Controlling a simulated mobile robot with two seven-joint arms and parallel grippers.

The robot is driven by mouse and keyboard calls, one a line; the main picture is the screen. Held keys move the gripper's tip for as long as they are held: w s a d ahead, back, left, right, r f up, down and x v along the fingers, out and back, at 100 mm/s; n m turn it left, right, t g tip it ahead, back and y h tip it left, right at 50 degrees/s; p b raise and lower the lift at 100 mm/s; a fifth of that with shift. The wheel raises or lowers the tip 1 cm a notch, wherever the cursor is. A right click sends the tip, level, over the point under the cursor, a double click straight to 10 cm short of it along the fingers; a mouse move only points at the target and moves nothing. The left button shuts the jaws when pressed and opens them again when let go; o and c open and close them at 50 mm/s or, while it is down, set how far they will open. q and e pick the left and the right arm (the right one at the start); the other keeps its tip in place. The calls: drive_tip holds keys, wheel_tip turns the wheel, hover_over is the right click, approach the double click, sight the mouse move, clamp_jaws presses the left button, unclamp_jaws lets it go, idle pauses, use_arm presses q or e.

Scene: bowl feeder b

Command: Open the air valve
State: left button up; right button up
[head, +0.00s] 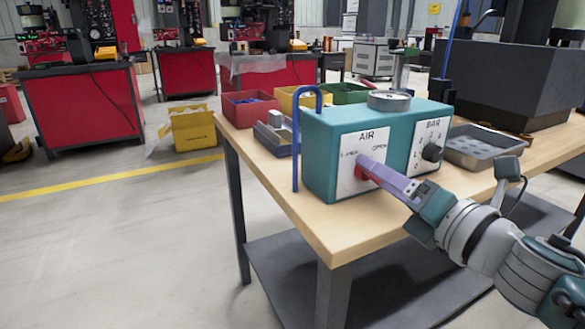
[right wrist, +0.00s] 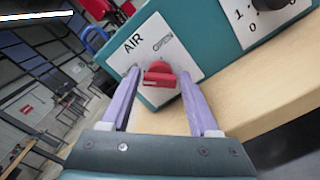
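The air valve is a red handle (head: 362,173) on the white AIR panel (head: 358,146) of a teal box (head: 325,130) on the wooden table. In the right wrist view the red handle (right wrist: 159,76) lies between the two purple fingers. My right gripper (head: 370,164) reaches the panel from the right, its fingers partly covering the handle in the head view. In the right wrist view the right gripper (right wrist: 158,92) is open, with a gap on each side of the handle. My left gripper is not in view.
A black BAR knob (head: 432,152) sits on a second panel right of the valve. A blue tube (head: 295,150) loops at the box's left side. A grey tray (head: 485,147) and coloured bins (head: 249,107) stand nearby. The table's front edge is clear.

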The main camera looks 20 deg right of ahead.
clamp_jaws()
drive_tip(key=shift+m, duration=0.4)
drive_tip(key=m+p, duration=0.1)
drive_tip(key=m, duration=0.2)
drive_tip(key=shift+m, duration=0.3)
drive_tip(key=m+p, duration=0.1)
drive_tip(key=m, duration=0.3)
drive_tip(key=shift+m, duration=0.3)
drive_tip(key=m+p, duration=0.1)
drive_tip(key=m, duration=0.3)
drive_tip(key=shift+f+m, duration=0.1)
drive_tip(key=shift+m, duration=0.2)
drive_tip(key=m, duration=0.3)
drive_tip(key=shift+p, duration=0.35)
drive_tip(key=shift+f+m, duration=0.1)
drive_tip(key=shift+m, duration=0.6)
